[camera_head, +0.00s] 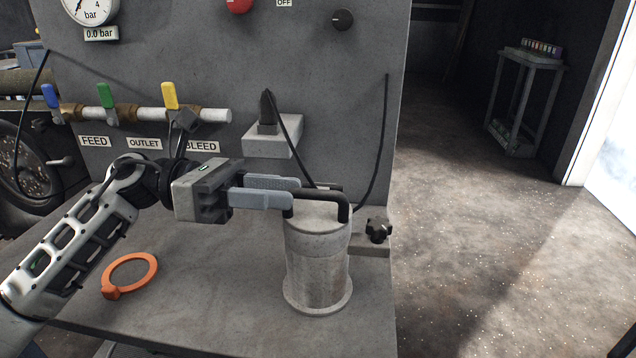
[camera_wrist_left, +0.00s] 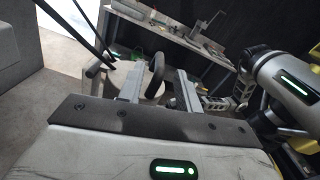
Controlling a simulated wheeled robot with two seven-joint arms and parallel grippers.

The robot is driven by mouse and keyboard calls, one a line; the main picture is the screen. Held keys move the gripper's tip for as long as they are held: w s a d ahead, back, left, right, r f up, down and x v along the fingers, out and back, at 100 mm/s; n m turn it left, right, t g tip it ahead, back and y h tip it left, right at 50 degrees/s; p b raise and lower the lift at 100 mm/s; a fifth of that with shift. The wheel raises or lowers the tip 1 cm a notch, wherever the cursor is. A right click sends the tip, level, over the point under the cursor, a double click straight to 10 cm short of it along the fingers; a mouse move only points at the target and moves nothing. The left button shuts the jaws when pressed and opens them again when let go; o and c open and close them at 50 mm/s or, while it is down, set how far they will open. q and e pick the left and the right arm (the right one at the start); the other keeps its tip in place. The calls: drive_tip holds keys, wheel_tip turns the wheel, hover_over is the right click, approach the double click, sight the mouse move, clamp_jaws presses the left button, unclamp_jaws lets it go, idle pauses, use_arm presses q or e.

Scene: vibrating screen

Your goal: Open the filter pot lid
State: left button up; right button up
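The filter pot (camera_head: 317,265) is a grey metal cylinder standing upright on the bench. Its lid (camera_head: 318,217) sits on top and carries a black bar handle (camera_head: 342,197). My left gripper (camera_head: 285,191) is level with the handle, its two fingers reaching in from the left. In the left wrist view the handle (camera_wrist_left: 155,72) stands between the two fingers (camera_wrist_left: 157,92), with gaps visible, so the gripper looks open around it. The fingers hide part of the handle in the head view. A white arm of mine shows at the right of the wrist view; its fingertips are not clear.
An orange ring (camera_head: 131,275) lies on the bench (camera_head: 215,290) left of the pot. A black knob (camera_head: 378,231) sits right of the pot. Behind stands a grey panel (camera_head: 330,90) with valves (camera_head: 170,97), a gauge (camera_head: 91,8) and a grey block (camera_head: 273,138) with black cables.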

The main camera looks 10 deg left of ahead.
sight(300, 193)
use_arm(q)
drive_tip(key=shift+d+p, duration=0.5)
drive_tip(key=shift+d, duration=2.3)
drive_tip(key=shift+w, duration=0.1)
clamp_jaws()
